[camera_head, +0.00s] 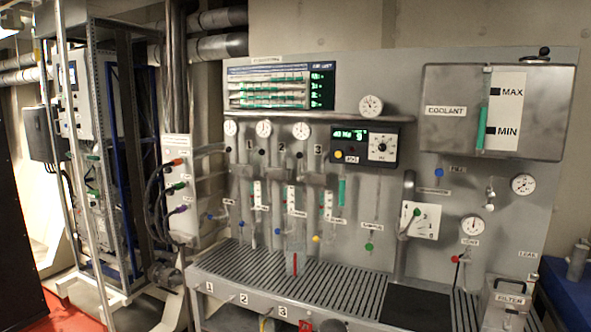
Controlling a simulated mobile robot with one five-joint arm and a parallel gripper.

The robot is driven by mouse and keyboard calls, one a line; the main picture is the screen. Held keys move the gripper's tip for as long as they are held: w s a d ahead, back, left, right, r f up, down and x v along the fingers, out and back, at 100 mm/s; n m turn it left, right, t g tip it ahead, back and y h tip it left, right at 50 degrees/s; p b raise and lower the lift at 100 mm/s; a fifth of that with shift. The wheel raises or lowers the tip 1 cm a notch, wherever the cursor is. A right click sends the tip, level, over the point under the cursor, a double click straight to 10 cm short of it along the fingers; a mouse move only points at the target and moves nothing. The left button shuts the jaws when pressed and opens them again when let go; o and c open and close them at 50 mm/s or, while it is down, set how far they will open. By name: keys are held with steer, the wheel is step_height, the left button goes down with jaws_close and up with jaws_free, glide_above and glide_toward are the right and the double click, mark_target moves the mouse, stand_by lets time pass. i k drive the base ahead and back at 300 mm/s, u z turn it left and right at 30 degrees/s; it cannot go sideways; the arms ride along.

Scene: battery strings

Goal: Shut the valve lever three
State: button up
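A grey panel (400,90) stands behind a slatted bench. A column marked 3 (318,152) is on the panel, right of columns 1 and 2, with a round gauge (301,130) beside it. Small coloured handles sit lower down, among them a blue one (277,231) and a yellow one (316,239). A second label 3 (282,311) is on the bench's front edge, after labels 1 and 2. Which small part is valve lever three, and its position, I cannot tell. My gripper is not in view.
The slatted bench top (330,290) has a dark mat (415,307) and a grey filter box (507,302) at right. A coolant tank (490,110) hangs at upper right. Cables (155,205) and a rack stand at left. A blue object (570,295) is at far right.

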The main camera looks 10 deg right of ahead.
mark_target(298, 155)
steer(key=i, duration=0.9)
steer(key=u, duration=5.55)
steer(key=i, duration=0.1)
steer(key=z, duration=2.6)
steer(key=k, duration=0.7)
steer(key=z, duration=0.7)
steer(key=i, duration=0.5)
steer(key=u, duration=0.15)
